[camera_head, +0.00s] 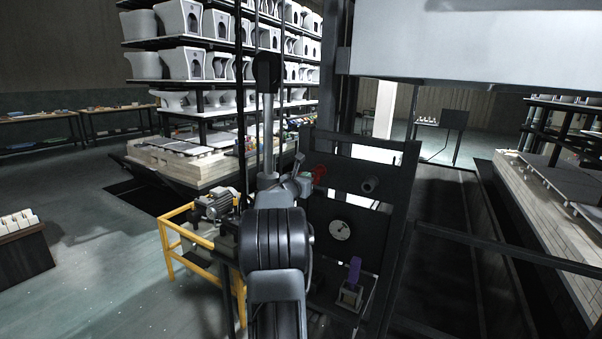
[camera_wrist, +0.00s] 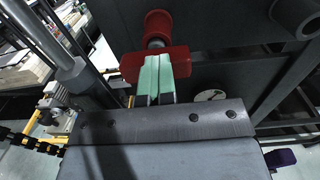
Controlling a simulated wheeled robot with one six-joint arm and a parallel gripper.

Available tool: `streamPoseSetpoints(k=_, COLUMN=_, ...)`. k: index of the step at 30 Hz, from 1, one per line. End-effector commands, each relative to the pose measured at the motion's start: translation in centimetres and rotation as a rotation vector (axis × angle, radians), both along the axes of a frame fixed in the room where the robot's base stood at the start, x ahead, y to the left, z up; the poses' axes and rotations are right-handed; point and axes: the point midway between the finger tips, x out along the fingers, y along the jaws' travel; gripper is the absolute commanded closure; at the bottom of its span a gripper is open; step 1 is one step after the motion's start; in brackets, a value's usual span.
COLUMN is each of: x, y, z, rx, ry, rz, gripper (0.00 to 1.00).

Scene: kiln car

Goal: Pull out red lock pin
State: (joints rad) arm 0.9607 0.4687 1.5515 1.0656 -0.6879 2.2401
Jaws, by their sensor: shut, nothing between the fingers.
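The red lock pin (camera_head: 319,172) sits on the dark upright panel (camera_head: 345,205), left of a round grey stub. In the wrist view the red pin (camera_wrist: 158,25) has a round body on a metal shaft and a wide red crossbar. My gripper (camera_head: 303,180) is close to the pin on its left. In the wrist view my green-tipped gripper fingers (camera_wrist: 155,72) are shut side by side, with no part of the pin between them. They overlap the middle of the crossbar and hide part of it. I cannot tell whether they touch it.
A round gauge (camera_head: 340,230) and a purple handle (camera_head: 354,270) are lower on the panel. The grey stub (camera_head: 370,185) is right of the pin. A motor (camera_head: 216,204) behind a yellow rail (camera_head: 172,250) and a vertical metal cylinder (camera_wrist: 45,40) stand to the left.

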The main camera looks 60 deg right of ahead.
Motion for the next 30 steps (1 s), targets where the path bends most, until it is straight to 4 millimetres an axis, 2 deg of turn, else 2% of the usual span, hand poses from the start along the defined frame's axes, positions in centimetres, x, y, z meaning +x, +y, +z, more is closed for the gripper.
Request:
streamPoseSetpoints(k=1, x=-1.3, y=-0.6, z=0.3, rx=-0.012, ry=-0.005, rz=-0.032, gripper=1.00)
streamPoseSetpoints(k=16, x=-1.7, y=-0.1, z=0.2, rx=-0.014, ry=-0.005, rz=-0.048, gripper=1.00)
streamPoseSetpoints(k=30, x=-1.2, y=0.8, z=-0.2, rx=-0.011, ry=-0.003, rz=-0.046, gripper=1.00)
